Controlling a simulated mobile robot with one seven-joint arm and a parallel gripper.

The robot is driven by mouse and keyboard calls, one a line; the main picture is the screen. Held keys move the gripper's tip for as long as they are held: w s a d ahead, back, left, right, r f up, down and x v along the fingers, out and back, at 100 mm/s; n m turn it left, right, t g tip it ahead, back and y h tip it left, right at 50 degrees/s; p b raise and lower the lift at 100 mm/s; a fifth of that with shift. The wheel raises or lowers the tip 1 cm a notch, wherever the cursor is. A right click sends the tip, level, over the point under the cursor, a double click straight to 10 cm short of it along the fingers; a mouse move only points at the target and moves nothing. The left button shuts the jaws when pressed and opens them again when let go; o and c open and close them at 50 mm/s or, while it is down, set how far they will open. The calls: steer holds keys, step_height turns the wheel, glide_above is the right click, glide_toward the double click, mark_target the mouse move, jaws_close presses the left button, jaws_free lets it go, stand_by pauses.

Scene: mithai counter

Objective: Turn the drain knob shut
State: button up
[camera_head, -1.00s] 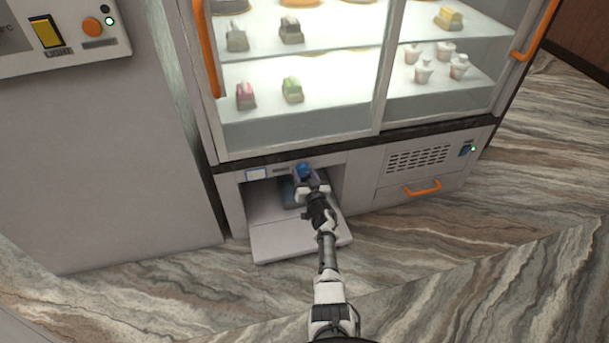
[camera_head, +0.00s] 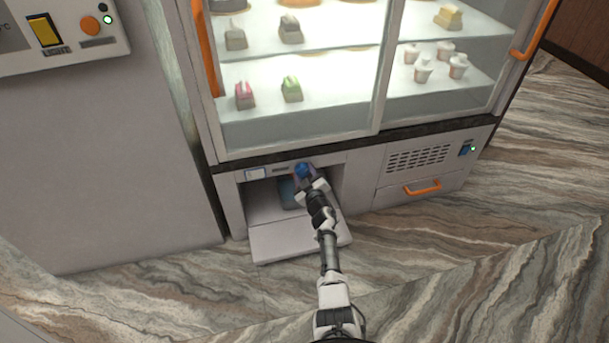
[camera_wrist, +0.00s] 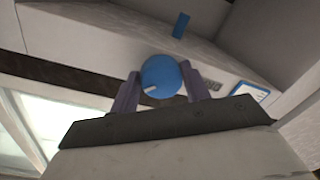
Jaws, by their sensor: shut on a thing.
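The drain knob is a round blue knob (camera_head: 303,170) on the top strip of the open compartment under the display counter. In the wrist view the knob (camera_wrist: 161,77) shows its face with a short white mark at its lower left. My gripper (camera_head: 308,177) reaches it from the front. In the wrist view the two fingers of my gripper (camera_wrist: 161,90) stand on either side of the knob, shut on it. The fingertips' contact is partly hidden behind the knob's face.
The compartment's flap (camera_head: 298,241) lies folded down in front, near the floor. A bluish container (camera_head: 289,193) sits inside, partly hidden by my arm. To the right are a vent (camera_head: 420,158) and an orange-handled drawer (camera_head: 422,187). A grey cabinet (camera_head: 100,165) stands left. The marbled floor is clear.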

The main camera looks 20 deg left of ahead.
steer(key=n, duration=0.4)
steer(key=shift+b, duration=0.3)
steer(key=shift+r+n+h+b, duration=0.1)
steer(key=shift+n+h+b, duration=0.3)
steer(key=shift+n, duration=1.9)
steer(key=o, duration=1)
steer(key=shift+r, duration=0.1)
steer(key=shift+s+d, duration=0.1)
